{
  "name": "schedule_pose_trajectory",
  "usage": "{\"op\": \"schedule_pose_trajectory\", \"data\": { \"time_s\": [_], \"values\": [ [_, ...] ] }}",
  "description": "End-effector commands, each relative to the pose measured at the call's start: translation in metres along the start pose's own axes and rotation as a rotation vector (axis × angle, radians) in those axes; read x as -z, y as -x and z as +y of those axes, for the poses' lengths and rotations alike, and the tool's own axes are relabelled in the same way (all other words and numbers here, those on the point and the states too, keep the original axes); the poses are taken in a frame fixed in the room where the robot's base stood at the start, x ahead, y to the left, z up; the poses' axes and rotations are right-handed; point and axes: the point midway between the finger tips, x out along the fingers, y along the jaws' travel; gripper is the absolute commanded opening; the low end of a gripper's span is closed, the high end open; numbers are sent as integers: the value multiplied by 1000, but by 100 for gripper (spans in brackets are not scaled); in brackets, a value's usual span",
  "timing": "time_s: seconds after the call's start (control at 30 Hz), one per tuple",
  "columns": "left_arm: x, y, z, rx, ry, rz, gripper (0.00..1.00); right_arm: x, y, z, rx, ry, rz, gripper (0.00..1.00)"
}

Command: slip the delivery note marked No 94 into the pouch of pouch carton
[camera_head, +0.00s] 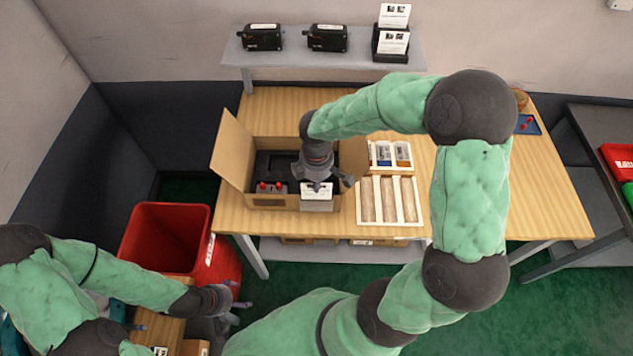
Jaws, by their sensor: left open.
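An open cardboard carton (265,201) stands at the left of the wooden table, flaps spread, with a dark insert inside. A white paper or pouch with dark marks (317,197) shows at the right of its front wall. I cannot tell whether it is the delivery note, the pouch or both, and no number is readable. My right gripper (320,184) points down right above this white piece. Its fingertips are partly lost against the carton, so its grip is unclear. My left gripper (238,305) is open, low at the left beside the red bin, away from the carton.
A grey part with red knobs (270,187) sits in the carton. To its right are a tray with small packets (390,154) and a slotted tray (364,200). A red bin (165,235) stands at left. The back shelf (280,60) holds black devices (262,37) and a card stand (391,55).

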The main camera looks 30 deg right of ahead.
Motion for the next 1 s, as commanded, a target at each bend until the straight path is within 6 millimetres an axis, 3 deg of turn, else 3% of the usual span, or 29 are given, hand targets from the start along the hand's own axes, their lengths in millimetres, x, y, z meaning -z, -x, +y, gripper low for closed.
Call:
{"op": "schedule_pose_trajectory", "data": {
  "time_s": [1.0],
  "values": [
    [0,-4,-2,0,0,0,75,0,-8,0,0,0,0,0]
  ]
}}
